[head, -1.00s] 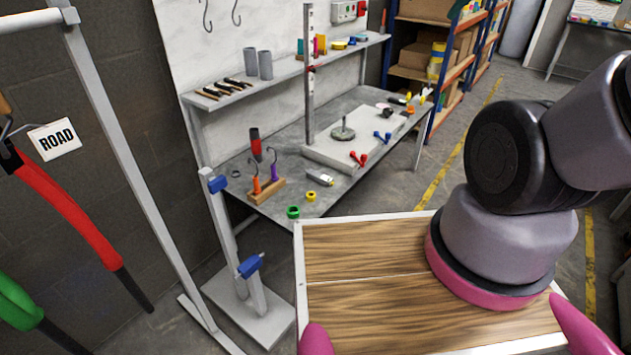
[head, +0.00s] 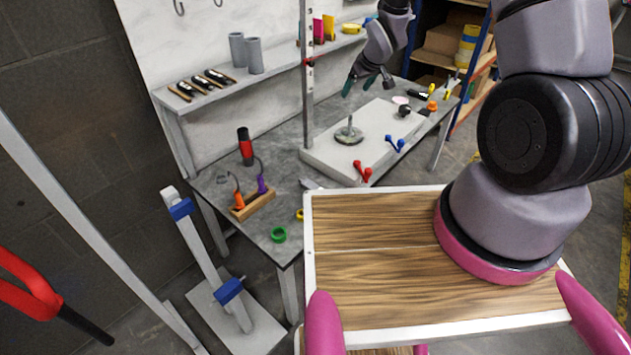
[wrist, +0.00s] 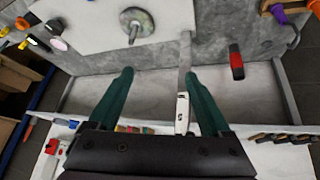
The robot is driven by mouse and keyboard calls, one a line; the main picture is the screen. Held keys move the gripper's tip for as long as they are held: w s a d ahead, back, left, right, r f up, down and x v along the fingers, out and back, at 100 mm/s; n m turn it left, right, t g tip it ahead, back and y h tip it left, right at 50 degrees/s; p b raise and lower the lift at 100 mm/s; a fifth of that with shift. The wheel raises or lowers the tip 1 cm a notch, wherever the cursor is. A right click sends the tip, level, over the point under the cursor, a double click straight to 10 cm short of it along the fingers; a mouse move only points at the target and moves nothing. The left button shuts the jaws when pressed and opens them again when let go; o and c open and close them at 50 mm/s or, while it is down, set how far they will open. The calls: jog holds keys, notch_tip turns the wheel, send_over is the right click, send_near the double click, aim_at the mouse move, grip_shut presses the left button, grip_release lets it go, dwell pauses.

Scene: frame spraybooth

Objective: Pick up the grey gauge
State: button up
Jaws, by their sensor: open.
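A grey round disc with a short upright stem (head: 349,133) stands on the pale raised slab (head: 322,155) on the workbench; it may be the grey gauge, but I cannot tell for sure. It also shows at the top of the wrist view (wrist: 137,24). My gripper (head: 367,84) is open and empty, with dark green fingers. It hangs above the back part of the bench, higher than the disc and apart from it. In the wrist view its fingers (wrist: 160,75) point towards the bench, with the disc beyond their tips.
A tall upright scale post (head: 308,80) with a red slider stands close to my gripper's left. A shelf (head: 215,92) with grey cylinders runs along the back. Red handles (head: 362,171) and blue handles (head: 394,144) lie on the slab. A wooden hook rack (head: 253,205) stands front left.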

jog(key=s+a+f+n+y, duration=0.1)
jog(key=s+a+f, duration=0.1)
jog(key=f, duration=0.6)
jog(key=s+a+f+n, duration=0.1)
jog(key=a+f+n, duration=0.15)
jog(key=f, duration=0.65)
jog(key=g+y, duration=0.2)
send_near(316, 188)
jog(key=f, duration=0.2)
jog(key=w+a+f, duration=0.1)
jog(key=shift+w+f+n, duration=0.1)
jog(key=shift+f+n, duration=0.2)
jog(key=shift+n, duration=0.05)
jog(key=x, duration=0.5)
jog(key=shift+w+a, duration=0.2)
jog(key=shift+a, duration=0.2)
grip_shut()
